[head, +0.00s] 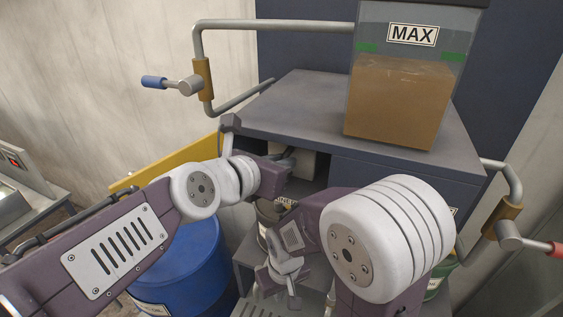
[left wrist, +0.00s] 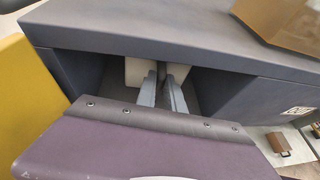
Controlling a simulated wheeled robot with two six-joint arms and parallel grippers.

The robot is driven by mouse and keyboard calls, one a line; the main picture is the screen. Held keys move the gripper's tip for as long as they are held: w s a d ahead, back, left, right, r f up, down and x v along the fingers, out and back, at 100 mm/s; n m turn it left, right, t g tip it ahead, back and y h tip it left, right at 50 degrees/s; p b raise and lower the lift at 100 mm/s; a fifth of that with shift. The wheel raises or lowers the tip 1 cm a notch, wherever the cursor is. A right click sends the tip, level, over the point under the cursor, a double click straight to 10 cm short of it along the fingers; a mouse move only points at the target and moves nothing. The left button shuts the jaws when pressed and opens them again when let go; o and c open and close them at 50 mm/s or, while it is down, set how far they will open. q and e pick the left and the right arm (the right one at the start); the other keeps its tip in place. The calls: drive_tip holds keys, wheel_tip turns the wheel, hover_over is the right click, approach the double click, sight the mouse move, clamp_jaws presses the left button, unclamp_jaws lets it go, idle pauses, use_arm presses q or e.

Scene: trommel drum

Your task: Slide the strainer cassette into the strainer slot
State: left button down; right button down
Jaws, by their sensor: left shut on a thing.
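My left gripper (left wrist: 163,92) is at the mouth of the dark opening under the grey top in the left wrist view. Its two pale fingers are shut on a narrow dark piece, seemingly part of the strainer cassette (left wrist: 165,83). A beige block (left wrist: 139,72) shows behind the fingers, inside the opening; I cannot tell whether it belongs to the cassette. In the head view my left gripper (head: 284,161) reaches the opening, and the beige block (head: 308,165) shows beside it. The slot itself is mostly hidden. My right gripper (head: 279,279) hangs lower, in front of the cabinet, its finger gap unclear.
A clear hopper (head: 400,100) marked MAX with brown contents stands on the grey top (head: 290,110). A blue-handled crank (head: 175,85) is at left, a red-handled one (head: 530,243) at right. A blue drum (head: 180,265) and a yellow panel (head: 190,157) stand left of the cabinet.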

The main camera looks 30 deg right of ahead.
use_arm(q)
drive_tip(key=shift+r, duration=0.1)
idle(0.7)
drive_tip(key=c, duration=1.4)
unclamp_jaws()
drive_tip(key=shift+o, duration=0.2)
drive_tip(key=b+v, duration=0.1)
drive_tip(key=v, duration=0.8)
